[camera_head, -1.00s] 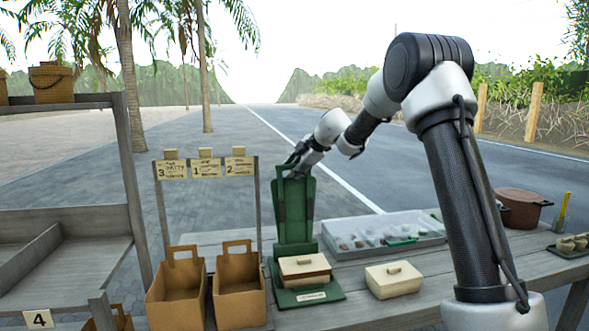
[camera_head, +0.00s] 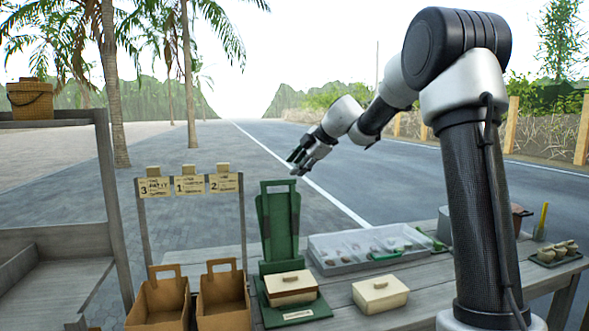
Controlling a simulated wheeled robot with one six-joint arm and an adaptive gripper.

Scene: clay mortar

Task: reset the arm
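My gripper (camera_head: 297,164) is at the end of my arm, raised in the air above and behind the table as seen in the head view. It appears just above and right of the tall green stand and apart from it. Its fingers look spread with nothing visible between them, though they are small in the picture. My arm bends from the right side toward the middle.
The grey table (camera_head: 425,290) holds a green stand (camera_head: 278,222), a lidded box (camera_head: 291,287) on its base, another lidded box (camera_head: 380,294), a clear-lidded tray (camera_head: 325,268) and small pots (camera_head: 557,250). Paper bags (camera_head: 223,301) stand left, near a shelf (camera_head: 60,252) and numbered signs (camera_head: 188,185).

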